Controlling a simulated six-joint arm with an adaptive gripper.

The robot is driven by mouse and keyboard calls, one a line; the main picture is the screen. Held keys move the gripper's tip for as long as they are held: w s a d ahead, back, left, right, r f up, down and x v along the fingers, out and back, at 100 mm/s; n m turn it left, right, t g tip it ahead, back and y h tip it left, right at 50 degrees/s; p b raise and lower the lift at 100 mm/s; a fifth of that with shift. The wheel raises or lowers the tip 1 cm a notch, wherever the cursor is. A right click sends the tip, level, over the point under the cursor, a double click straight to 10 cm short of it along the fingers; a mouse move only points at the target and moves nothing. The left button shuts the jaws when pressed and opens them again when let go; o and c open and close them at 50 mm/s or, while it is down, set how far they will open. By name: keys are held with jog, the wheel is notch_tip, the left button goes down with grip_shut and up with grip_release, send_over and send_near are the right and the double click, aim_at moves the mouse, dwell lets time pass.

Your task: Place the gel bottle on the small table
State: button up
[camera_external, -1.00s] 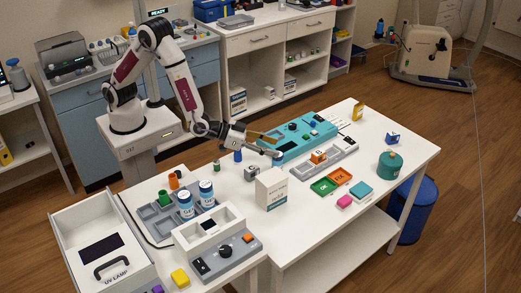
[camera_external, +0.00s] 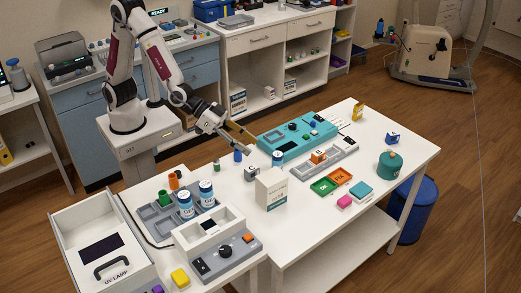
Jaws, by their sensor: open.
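Two white bottles with blue caps and bands stand upright in the grey tray (camera_external: 160,229): a left one (camera_external: 186,205) and a right one (camera_external: 206,192). Their labels look like a gel label but are too small to read surely. A similar blue-capped white bottle (camera_external: 278,159) stands on the white table (camera_external: 330,222), at the front edge of the teal device. My gripper (camera_external: 243,143) is open and empty, above the table, up and left of that bottle and apart from it.
A small blue bottle (camera_external: 238,156) and a grey cube (camera_external: 251,173) stand below my gripper. A white box (camera_external: 271,190) is in front. The teal device (camera_external: 297,136), a grey rack (camera_external: 325,159) and green and orange trays (camera_external: 325,186) lie to the right. The table's front middle is clear.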

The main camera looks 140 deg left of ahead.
jog(key=s+d+r+m+h, duration=0.25)
jog(key=s+d+r, duration=0.25)
jog(key=d, duration=0.3)
jog(key=s+d+r+m+h, duration=0.2)
jog(key=s+d+r+h, duration=0.15)
jog(key=s+d, duration=0.4)
jog(key=s+d+m+g, duration=0.2)
jog(key=s+d, duration=0.1)
jog(key=s, duration=0.8)
jog(key=s+d+m+g, duration=0.1)
jog(key=s+d+g, duration=0.1)
jog(key=s, duration=0.9)
jog(key=shift+s+d+r+m, duration=0.35)
jog(key=shift+d, duration=0.45)
jog(key=shift+o, duration=0.6)
jog(key=shift+w, duration=0.1)
